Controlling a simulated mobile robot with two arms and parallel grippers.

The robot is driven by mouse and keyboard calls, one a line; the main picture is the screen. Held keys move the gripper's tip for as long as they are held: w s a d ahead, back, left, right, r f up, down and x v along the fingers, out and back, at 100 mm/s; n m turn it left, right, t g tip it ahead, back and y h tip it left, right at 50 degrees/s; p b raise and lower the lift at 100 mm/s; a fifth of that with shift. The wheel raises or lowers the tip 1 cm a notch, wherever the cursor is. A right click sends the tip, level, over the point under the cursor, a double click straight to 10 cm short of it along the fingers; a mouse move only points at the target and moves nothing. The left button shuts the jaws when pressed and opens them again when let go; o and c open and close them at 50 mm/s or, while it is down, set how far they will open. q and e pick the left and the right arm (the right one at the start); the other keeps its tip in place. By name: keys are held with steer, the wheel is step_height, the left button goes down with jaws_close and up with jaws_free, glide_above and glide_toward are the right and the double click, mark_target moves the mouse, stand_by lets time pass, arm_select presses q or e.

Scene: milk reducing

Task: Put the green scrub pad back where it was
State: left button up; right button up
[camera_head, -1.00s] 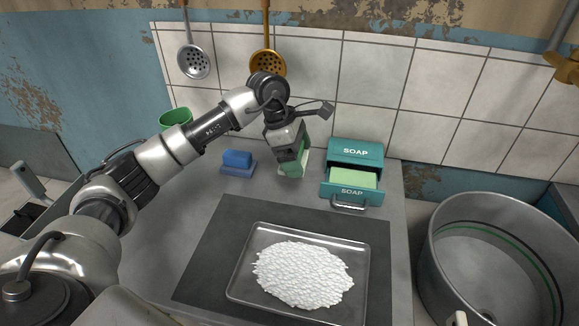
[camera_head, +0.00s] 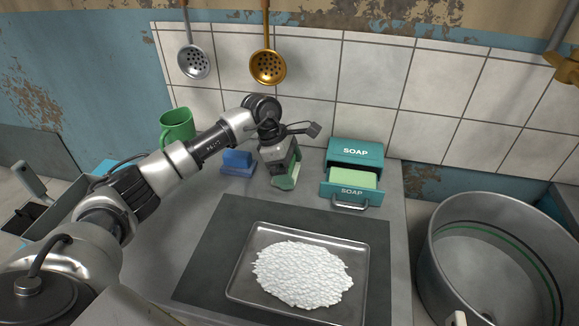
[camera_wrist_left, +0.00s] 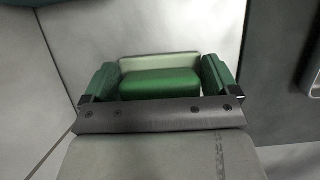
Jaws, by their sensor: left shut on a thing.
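The green scrub pad (camera_head: 288,183) has a dark green block on a pale green base. My left gripper (camera_head: 285,176) is shut on it, pointing down at the back of the counter, between the blue scrub pad (camera_head: 237,159) and the soap box (camera_head: 355,154). In the left wrist view, the pad's dark green block (camera_wrist_left: 160,84) sits between the two green fingers, with its pale base (camera_wrist_left: 158,62) behind. The pad is low, at or just above the counter; I cannot tell whether it touches. My right gripper is not in view.
The soap box has an open drawer (camera_head: 351,196) with a pale green bar (camera_head: 354,178). A green mug (camera_head: 178,126) stands at the back left. A metal tray (camera_head: 240,287) with white grains lies on a dark mat (camera_head: 208,250). A large pot (camera_head: 436,262) is at right.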

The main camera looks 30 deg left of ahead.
arm_select(q)
steer(key=o, duration=0.6)
steer(key=shift+r, duration=0.15)
steer(key=v, duration=1.2)
